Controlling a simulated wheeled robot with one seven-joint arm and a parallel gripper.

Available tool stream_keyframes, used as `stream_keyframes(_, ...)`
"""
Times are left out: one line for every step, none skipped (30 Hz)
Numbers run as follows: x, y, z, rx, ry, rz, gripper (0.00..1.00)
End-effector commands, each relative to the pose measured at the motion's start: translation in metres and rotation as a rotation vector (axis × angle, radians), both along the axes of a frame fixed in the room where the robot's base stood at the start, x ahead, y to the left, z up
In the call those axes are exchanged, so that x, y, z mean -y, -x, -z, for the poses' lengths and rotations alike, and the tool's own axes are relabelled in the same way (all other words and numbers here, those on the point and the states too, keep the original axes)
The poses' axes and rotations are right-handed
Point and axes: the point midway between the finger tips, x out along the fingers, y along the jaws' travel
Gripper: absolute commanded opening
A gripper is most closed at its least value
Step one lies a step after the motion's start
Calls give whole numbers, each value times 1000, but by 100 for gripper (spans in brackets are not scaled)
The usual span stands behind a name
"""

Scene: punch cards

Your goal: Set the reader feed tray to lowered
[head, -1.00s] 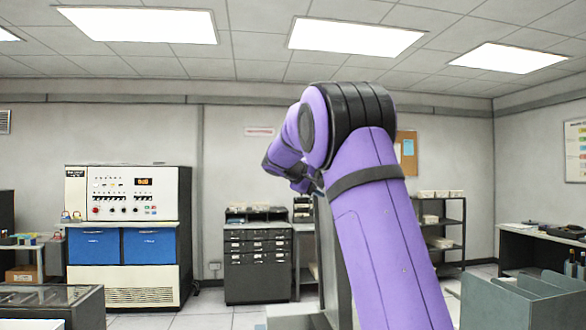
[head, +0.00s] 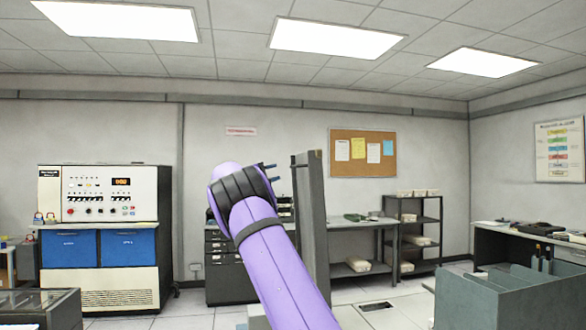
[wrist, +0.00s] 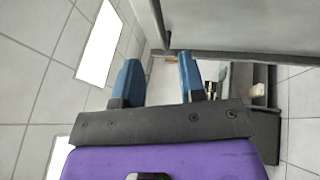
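I cannot pick out the reader feed tray or its position in either view. A cream control cabinet (head: 100,195) with dials, an orange display and blue lower panels stands at the left in the head view; I cannot tell whether it is the reader. My gripper (head: 268,172) is raised at the end of my purple arm, well apart from that cabinet, its blue fingers pointing right. In the wrist view, the two fingers of my gripper (wrist: 160,80) stand apart with nothing between them.
A dark drawer cabinet (head: 222,265) stands behind my arm. A desk (head: 345,225), a shelf rack (head: 418,235) and a grey partitioned bin (head: 505,300) are to the right. A tall grey upright (head: 312,225) stands beside my arm. Some floor shows before the rack.

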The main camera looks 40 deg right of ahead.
Motion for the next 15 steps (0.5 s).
stream_keyframes(7, 2, -2, 1, 0, 2, 37)
stream_keyframes(11, 2, -3, 2, -1, 2, 37)
stream_keyframes(17, 4, -4, 2, -1, 2, 37)
stream_keyframes(22, 4, -5, 2, 0, 3, 37)
stream_keyframes(27, 5, -7, 2, 0, 3, 37)
stream_keyframes(34, 6, -9, 2, -1, 3, 37)
stream_keyframes(39, 7, -10, 2, -1, 3, 37)
stream_keyframes(45, 7, -11, 1, -2, 2, 37)
stream_keyframes(52, 8, -13, 2, -2, 2, 37)
stream_keyframes(56, 9, -14, 2, -2, 2, 37)
stream_keyframes(61, 10, -15, 2, -1, 3, 37)
stream_keyframes(67, 11, -17, 2, -2, 2, 37)
stream_keyframes(71, 11, -18, 2, -2, 1, 37)
stream_keyframes(75, 12, -19, 2, -2, 1, 37)
stream_keyframes(80, 12, -20, 2, -2, 1, 37)
